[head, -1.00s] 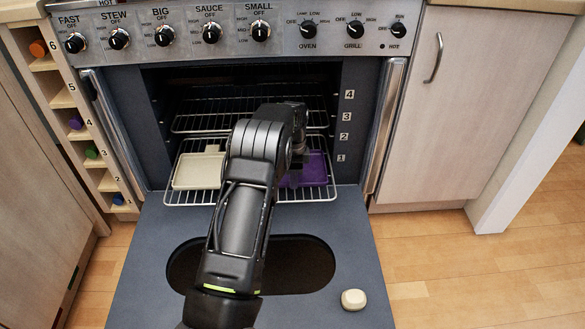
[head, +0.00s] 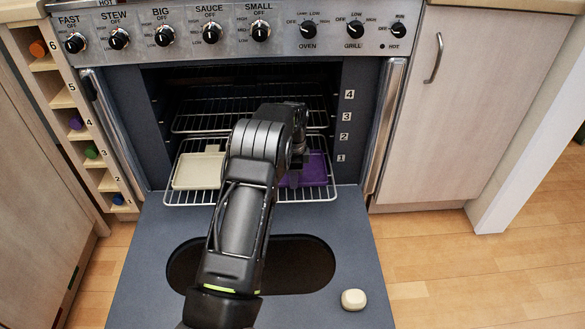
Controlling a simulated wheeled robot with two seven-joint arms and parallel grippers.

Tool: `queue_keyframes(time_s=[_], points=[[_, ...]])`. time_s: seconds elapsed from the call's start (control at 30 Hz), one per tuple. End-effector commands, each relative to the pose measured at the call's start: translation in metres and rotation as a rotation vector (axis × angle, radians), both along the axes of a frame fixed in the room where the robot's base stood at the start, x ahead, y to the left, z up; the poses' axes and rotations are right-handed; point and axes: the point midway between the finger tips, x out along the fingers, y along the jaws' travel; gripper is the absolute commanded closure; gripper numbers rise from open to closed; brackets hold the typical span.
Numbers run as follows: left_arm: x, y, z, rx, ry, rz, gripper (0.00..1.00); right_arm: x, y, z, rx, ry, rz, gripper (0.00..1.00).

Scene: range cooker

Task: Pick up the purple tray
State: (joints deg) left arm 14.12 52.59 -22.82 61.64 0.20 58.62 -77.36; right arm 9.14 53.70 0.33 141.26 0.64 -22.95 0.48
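The purple tray (head: 315,172) lies on the lower, pulled-out wire rack inside the open oven, on the right half. My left arm reaches in over the lowered oven door, and its gripper (head: 298,172) points down at the tray's left part. The wrist and hand cover that part of the tray. The fingers are dark and small here, so I cannot tell whether they are open or shut, or whether they touch the tray. My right gripper is not in view.
A cream tray (head: 198,170) sits on the same rack to the left. An upper rack (head: 200,115) is above and behind. The lowered oven door (head: 140,250) has a cream rounded object (head: 353,299) on its right front. Wooden floor (head: 480,260) is clear at right.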

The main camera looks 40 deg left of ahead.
Motion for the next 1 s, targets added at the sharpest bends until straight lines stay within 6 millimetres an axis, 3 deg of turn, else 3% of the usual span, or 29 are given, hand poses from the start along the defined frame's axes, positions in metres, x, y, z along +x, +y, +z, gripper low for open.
queue_keyframes(time_s=[0.47,0.77,1.0], points=[[0.001,0.000,0.006,0.001,-0.002,0.000,1.00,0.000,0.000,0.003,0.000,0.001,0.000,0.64],[0.001,0.000,0.040,0.001,-0.002,0.000,1.00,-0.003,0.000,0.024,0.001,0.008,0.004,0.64],[-0.030,-0.026,0.040,-0.002,0.001,-0.002,1.00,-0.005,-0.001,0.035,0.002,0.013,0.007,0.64]])
